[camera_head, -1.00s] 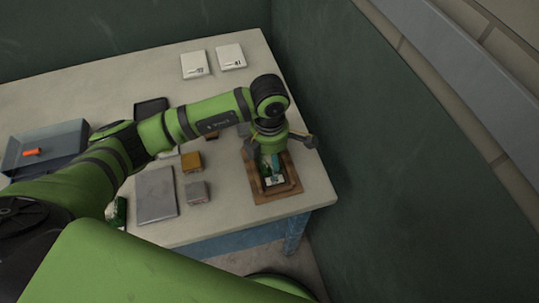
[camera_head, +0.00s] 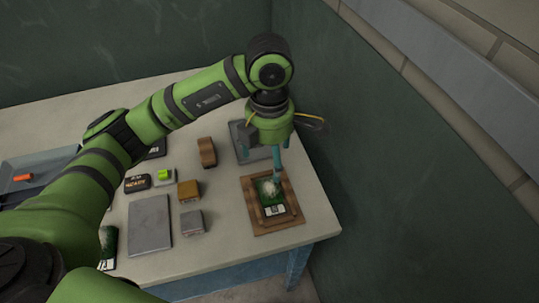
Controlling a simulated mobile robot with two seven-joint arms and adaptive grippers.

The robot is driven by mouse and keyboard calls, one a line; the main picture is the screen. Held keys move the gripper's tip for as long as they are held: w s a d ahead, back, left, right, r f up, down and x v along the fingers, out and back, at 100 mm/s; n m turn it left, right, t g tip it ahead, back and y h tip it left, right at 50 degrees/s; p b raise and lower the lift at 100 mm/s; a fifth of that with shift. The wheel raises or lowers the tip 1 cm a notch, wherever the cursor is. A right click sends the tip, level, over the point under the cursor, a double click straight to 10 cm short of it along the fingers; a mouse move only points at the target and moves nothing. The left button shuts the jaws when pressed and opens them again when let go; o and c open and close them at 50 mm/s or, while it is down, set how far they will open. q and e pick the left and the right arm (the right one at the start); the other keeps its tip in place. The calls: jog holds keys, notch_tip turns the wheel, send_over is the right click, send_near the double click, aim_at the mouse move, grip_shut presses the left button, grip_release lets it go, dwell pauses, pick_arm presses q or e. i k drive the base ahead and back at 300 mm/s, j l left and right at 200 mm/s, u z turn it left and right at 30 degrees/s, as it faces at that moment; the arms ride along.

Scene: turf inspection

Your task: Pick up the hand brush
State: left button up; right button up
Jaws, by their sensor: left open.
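A slim teal upright shape (camera_head: 277,164), which looks like the handle of the hand brush, shows directly below my left gripper (camera_head: 280,140). A pale fuzzy patch (camera_head: 269,187) lies at its foot, over the green turf sample (camera_head: 264,199); I cannot tell if it is bristles. The sample sits in a brown wooden frame (camera_head: 288,219). My left gripper is open, its dark fingers spread to either side of the teal shape. Whether they touch it is hidden. My right gripper is not in view.
A brown block (camera_head: 207,152), an ochre block (camera_head: 188,190), a grey block (camera_head: 191,223) and a grey plate (camera_head: 149,225) lie left of the frame. A blue-grey tray (camera_head: 40,162) is at far left. The table's right edge and green wall (camera_head: 380,170) are close to the gripper.

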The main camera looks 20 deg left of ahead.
aim_at(207, 149)
jog(key=u, duration=1.1)
